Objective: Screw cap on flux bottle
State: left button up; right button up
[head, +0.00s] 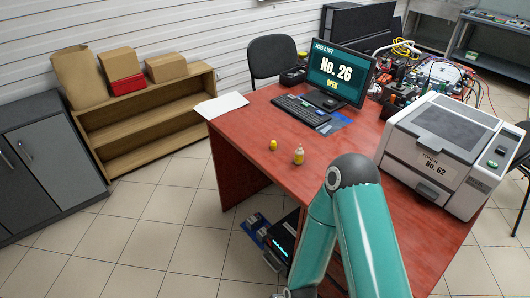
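A small pale flux bottle (299,156) stands upright near the front left edge of the red desk. A small yellow piece (273,145), which looks like the cap, rests on the desk to the left of the bottle and apart from it. The details of the bottle's top are too small to tell. A teal arm of mine rises from the bottom of the view, with its elbow in front of the desk to the right of the bottle. Neither gripper shows in the head view.
The red desk (257,122) carries a keyboard (301,110), a monitor (340,74), white paper (221,105) and, at right, a grey-white printer-like machine (447,150). Electronics and cables crowd the back. The desk around the bottle is clear. A wooden shelf (150,118) stands at left.

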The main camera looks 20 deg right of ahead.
aim_at(299, 153)
jog(key=z, duration=0.15)
jog(key=i, duration=0.95)
jog(key=u, duration=0.05)
